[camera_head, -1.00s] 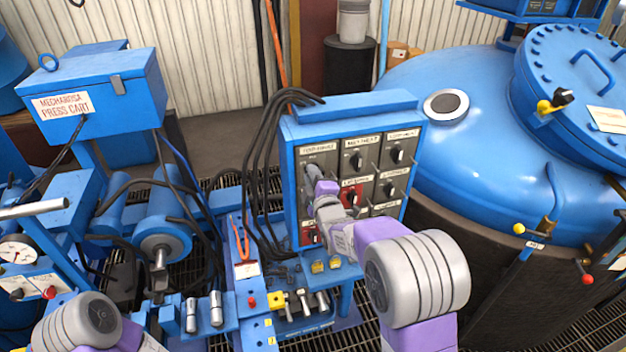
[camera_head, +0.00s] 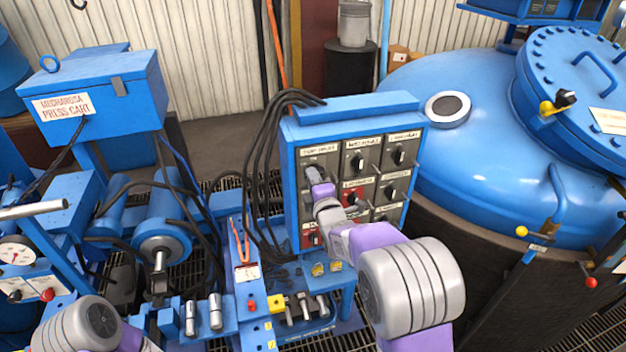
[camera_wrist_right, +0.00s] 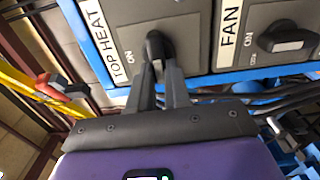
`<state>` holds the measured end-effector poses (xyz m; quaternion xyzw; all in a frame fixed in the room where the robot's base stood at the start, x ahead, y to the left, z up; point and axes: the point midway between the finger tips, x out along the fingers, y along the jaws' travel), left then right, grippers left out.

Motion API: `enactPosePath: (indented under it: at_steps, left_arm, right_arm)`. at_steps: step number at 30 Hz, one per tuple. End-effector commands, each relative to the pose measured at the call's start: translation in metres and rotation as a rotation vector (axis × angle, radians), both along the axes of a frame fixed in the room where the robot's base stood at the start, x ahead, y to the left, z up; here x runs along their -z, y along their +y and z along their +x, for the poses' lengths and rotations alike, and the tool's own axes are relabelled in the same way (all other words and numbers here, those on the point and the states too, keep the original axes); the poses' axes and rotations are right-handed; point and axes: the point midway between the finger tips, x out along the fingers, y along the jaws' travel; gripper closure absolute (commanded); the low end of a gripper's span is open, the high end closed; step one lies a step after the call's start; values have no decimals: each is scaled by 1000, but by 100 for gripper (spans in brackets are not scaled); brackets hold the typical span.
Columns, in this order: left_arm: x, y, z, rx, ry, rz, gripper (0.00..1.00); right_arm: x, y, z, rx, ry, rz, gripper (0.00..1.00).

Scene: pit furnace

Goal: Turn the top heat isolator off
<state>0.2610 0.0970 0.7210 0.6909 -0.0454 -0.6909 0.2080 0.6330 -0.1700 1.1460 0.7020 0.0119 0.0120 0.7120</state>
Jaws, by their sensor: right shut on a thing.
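The top heat isolator is a black rotary knob (camera_wrist_right: 158,45) on a grey plate labelled "TOP HEAT" in the right wrist view. An "ON" mark shows beside it. My right gripper (camera_wrist_right: 160,68) is shut on this knob, one finger on each side; the fingers hide part of it. In the head view my right gripper (camera_head: 312,174) is at the upper left plate of the blue control cabinet (camera_head: 291,190), and the knob is hidden there. My left gripper is out of view; only part of the left arm shows at the lower left.
A neighbouring knob (camera_wrist_right: 288,38) labelled "FAN" sits close by. More knobs, such as one at the top right (camera_head: 398,156), fill the cabinet front. Black cables (camera_head: 265,150) hang on its left side. The blue furnace vessel (camera_head: 470,130) stands to the right.

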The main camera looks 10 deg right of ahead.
Motion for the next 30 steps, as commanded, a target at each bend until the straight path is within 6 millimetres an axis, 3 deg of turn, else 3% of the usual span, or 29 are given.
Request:
enactPosePath:
  at_steps: [3,4,9,20,30]
  left_arm:
    - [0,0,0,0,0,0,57]
    - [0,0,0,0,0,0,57]
    - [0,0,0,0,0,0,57]
    - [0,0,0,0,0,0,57]
    - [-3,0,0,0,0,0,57]
  right_arm:
    - [0,0,0,-1,-1,-4,100]
    - [0,0,0,-1,-1,-4,80]
    - [0,0,0,-1,-1,-3,57]
    - [0,0,-6,0,0,0,57]
    - [-1,-2,-55,-1,1,2,57]
